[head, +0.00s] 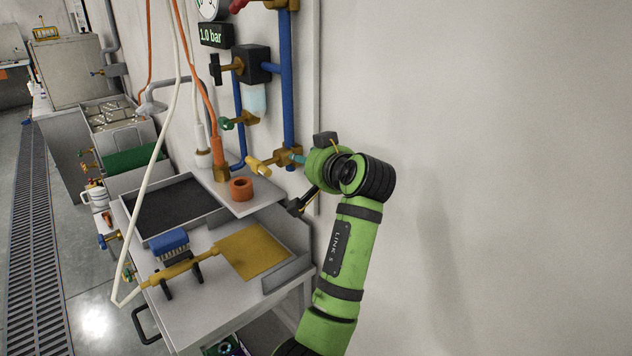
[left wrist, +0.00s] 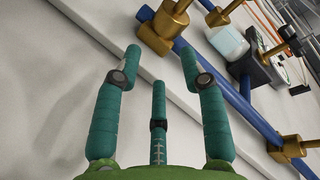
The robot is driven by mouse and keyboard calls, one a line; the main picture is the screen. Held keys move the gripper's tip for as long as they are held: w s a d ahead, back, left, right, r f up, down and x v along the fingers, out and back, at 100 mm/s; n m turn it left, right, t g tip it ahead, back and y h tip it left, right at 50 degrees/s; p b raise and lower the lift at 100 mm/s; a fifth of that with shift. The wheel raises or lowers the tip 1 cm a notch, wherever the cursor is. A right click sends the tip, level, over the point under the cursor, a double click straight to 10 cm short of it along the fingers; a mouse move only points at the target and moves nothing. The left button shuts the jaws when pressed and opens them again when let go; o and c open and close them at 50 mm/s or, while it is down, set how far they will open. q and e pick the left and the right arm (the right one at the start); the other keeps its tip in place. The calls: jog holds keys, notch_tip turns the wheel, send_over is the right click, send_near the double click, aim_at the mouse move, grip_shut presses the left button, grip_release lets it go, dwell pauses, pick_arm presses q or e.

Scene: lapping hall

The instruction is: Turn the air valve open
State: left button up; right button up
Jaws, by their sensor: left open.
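The blue air pipe (head: 287,85) runs up the wall, with a gauge (head: 208,8) and a "1.0 bar" display beside it. A red handle (head: 238,5) and a brass fitting (head: 281,4) show at the top edge, partly cut off. I cannot tell the valve's state. My left gripper (left wrist: 161,65) is open and empty, its teal fingers spread beside the lower brass block (left wrist: 157,40). In the head view its fingers are mostly hidden behind my wrist. My right gripper is out of view.
A black regulator (head: 252,63) with a dark knob and a clear bowl (head: 254,99) sits left of the pipe. Hoses hang at left. The wall at right is bare.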

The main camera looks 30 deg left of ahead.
pick_arm(q)
jog(key=shift+s+d+f+m+h, duration=0.1)
jog(key=shift+d+f+m+h, duration=0.1)
jog(key=shift+f, duration=0.75)
jog(key=shift+s+d+f+m+h, duration=0.1)
jog(key=shift+d+f+m+h, duration=0.1)
jog(key=shift+f, duration=0.75)
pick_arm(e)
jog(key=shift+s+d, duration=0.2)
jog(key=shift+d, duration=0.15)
pick_arm(q)
jog(key=shift+o, duration=1)
